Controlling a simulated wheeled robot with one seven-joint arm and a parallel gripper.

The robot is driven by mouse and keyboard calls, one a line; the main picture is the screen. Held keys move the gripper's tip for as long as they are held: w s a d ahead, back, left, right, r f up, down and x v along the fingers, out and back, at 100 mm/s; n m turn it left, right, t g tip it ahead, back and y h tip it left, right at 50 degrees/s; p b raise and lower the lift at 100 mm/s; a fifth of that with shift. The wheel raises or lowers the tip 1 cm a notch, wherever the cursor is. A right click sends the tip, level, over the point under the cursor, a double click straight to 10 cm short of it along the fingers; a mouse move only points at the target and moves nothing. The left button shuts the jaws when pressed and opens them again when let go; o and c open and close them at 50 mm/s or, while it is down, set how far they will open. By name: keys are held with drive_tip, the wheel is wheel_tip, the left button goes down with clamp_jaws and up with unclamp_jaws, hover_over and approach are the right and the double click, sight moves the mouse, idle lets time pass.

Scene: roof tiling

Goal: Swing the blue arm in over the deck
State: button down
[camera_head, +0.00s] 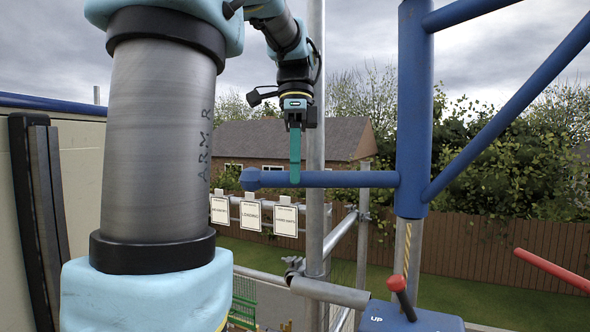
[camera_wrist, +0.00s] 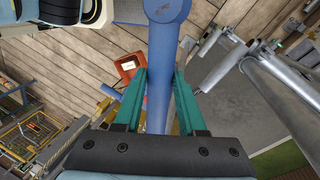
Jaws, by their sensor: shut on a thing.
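The blue arm is a hoist with an upright sleeve (camera_head: 412,110) and struts running up and out of view to the right; its far end is hidden. A horizontal blue handle (camera_head: 345,179) with a ball end sticks out from the sleeve to the left. My gripper (camera_head: 295,165) reaches down over this handle near its ball, with its green fingers shut on it. In the wrist view, the fingers (camera_wrist: 160,85) lie on either side of the handle (camera_wrist: 160,60), and its ball end is at the top. The wooden deck (camera_wrist: 85,55) shows below the handle.
A grey scaffold pole (camera_head: 316,130) stands just behind my gripper, with rails and clamps below. Three white signs (camera_head: 250,215) hang on a rail. A blue box (camera_head: 405,316) marked UP has a red-knobbed lever (camera_head: 398,284). A red bar (camera_head: 555,272) is at right.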

drive_tip(key=c, duration=0.5)
unclamp_jaws()
drive_tip(key=shift+w, duration=0.2)
drive_tip(key=v, duration=1.1)
drive_tip(key=shift+p, duration=0.35)
drive_tip(key=shift+s+f, duration=0.1)
